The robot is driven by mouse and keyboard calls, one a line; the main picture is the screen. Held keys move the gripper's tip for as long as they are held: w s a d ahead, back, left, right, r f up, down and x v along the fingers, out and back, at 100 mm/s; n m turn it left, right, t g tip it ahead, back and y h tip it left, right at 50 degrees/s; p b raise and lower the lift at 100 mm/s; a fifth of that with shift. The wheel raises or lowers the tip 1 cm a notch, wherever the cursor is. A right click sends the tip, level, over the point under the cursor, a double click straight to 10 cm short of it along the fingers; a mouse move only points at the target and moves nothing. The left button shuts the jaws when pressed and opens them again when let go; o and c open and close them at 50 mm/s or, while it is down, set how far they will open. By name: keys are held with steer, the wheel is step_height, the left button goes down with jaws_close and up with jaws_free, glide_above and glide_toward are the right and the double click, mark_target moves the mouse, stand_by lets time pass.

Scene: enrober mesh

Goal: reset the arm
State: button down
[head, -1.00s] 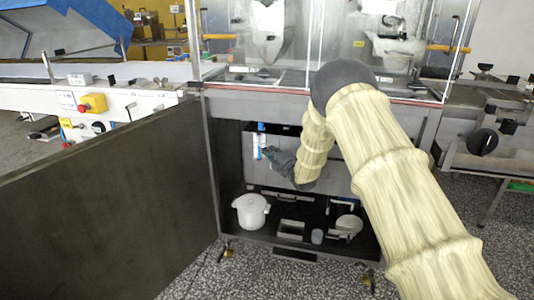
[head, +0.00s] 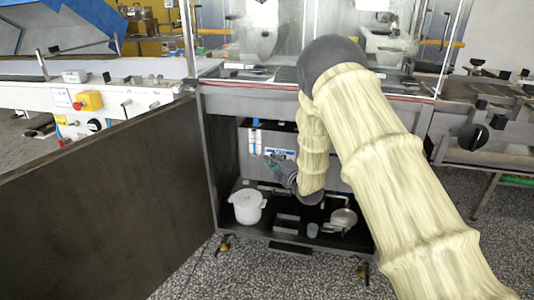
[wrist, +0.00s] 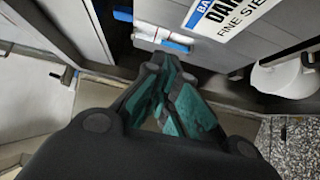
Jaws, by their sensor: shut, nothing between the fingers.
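My gripper (head: 274,164) reaches into the open cabinet under the machine. In the wrist view its teal-padded fingers (wrist: 163,66) are shut with nothing between them. In front of it is a grey box front with a white and blue label (head: 280,153); the label reads partly "DARK" and "FINE SIE" in the wrist view (wrist: 232,14). A white and blue upright fitting (head: 254,143) is on the box front, up and left of the gripper. In the wrist view a white and blue piece (wrist: 165,40) lies just beyond the fingertips, apart from them as far as I can tell.
A white lidded pot (head: 247,207) stands on the cabinet floor, left below my gripper. A grey tray (head: 287,224), a small cup (head: 312,230) and a round pan (head: 343,218) are right of it. The open dark door (head: 100,205) bounds the left side. Clear guards (head: 345,40) stand above.

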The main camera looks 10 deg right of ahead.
steer(key=s+d+f+m+g+h, duration=0.25)
steer(key=s+f+m, duration=0.25)
steer(key=s+f, duration=0.6)
steer(key=s+d+f+m+g+h, duration=0.15)
steer(key=s+f+m+g, duration=0.3)
steer(key=s+f, duration=0.7)
steer(key=s+f+m+g+h, duration=0.1)
steer(key=s+f+m+g, duration=0.4)
steer(key=s, duration=0.7)
steer(key=s+f+m+h, duration=0.1)
steer(key=s+f+m, duration=0.2)
steer(key=s+f, duration=0.55)
steer(key=s+a+r+m+g, duration=0.15)
steer(key=s+m+g, duration=0.35)
steer(key=s, duration=1.7)
step_height(320, 180, up, 21)
steer(key=p, duration=2.1)
steer(key=shift+w, duration=0.2)
steer(key=shift+d, duration=0.1)
